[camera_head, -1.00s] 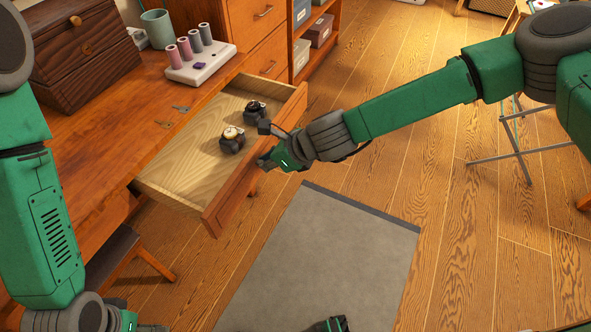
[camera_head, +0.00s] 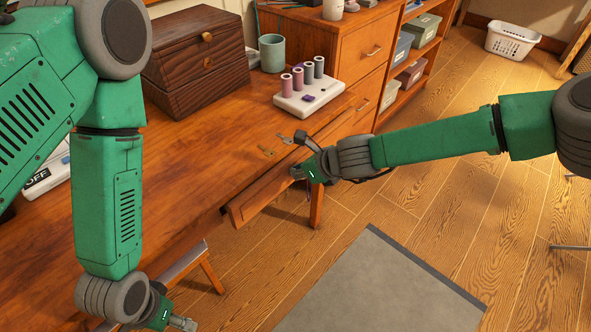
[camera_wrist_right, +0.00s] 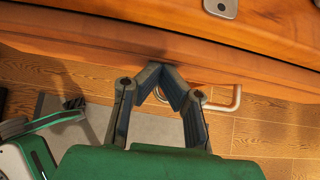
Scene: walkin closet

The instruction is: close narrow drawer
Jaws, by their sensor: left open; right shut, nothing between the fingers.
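The wooden drawer front (camera_head: 268,190) is at the desk's front edge, and the drawer's inside is hidden. It looks nearly flush, with its left end sticking out slightly. My right gripper (camera_head: 304,168) is shut and empty, close against the drawer front. In the right wrist view its fingertips (camera_wrist_right: 158,68) meet at the wooden front (camera_wrist_right: 240,65); exact contact is hard to tell. A metal handle (camera_wrist_right: 236,101) hangs just right of the fingers. My left gripper (camera_head: 175,321) is open and low at the bottom left, away from the drawer, partly cut off by the frame.
The desk top (camera_head: 190,150) carries a dark wooden box (camera_head: 197,62), a green cup (camera_head: 272,52) and a white stand with spools (camera_head: 309,95). A taller drawer cabinet (camera_head: 362,55) stands behind.

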